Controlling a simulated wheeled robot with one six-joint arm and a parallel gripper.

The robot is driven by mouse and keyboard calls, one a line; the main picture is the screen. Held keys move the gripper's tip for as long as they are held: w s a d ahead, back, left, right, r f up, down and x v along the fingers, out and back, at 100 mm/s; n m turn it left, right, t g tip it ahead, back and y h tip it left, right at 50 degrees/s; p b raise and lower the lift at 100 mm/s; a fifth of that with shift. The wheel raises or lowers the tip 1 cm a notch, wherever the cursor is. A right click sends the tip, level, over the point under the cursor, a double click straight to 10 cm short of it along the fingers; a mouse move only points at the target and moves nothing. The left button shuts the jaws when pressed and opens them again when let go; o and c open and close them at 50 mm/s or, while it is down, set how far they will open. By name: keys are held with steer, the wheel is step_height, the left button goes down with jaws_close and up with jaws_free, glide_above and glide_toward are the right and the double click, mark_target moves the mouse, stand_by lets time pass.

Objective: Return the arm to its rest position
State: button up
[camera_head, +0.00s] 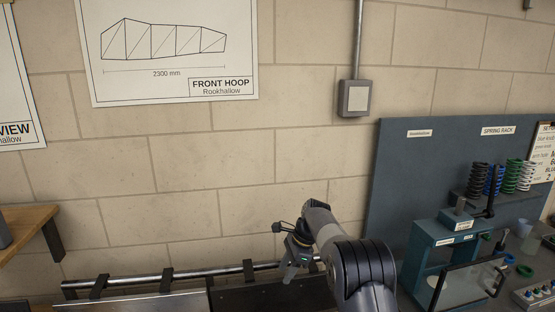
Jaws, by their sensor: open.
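My arm reaches up from the bottom edge, right of centre, in the head view. My gripper (290,275) hangs at its far end, pointing down and a little left. It is small in the picture; it looks open and nothing shows between its fingers. It is in front of the wall and close in the picture to the metal rail (175,276). I cannot tell its distance from the rail. Part of the gripper is hidden by the arm link.
At right, a blue-grey panel (420,170) backs a spring rack with several coloured springs (497,178) and a teal press-like frame (420,255). A wooden shelf (28,222) sticks out at left. A switch box (354,98) and posters (165,45) are on the block wall.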

steer(key=s+v, duration=0.1)
steer(key=v, duration=0.7)
steer(key=x, duration=0.3)
steer(key=p+x, duration=0.1)
steer(key=x, duration=0.6)
steer(key=shift+w+a+f, duration=0.15)
steer(key=shift+w+f, duration=0.2)
step_height(320, 180, up, 3)
steer(key=shift+w+r+p, duration=0.1)
steer(key=shift+r+p, duration=0.05)
steer(key=shift+p, duration=0.35)
steer(key=s+d+b, duration=0.3)
steer(key=s+b, duration=0.3)
steer(key=s, duration=1)
steer(key=shift+s, duration=0.3)
steer(key=shift+s+d, duration=0.1)
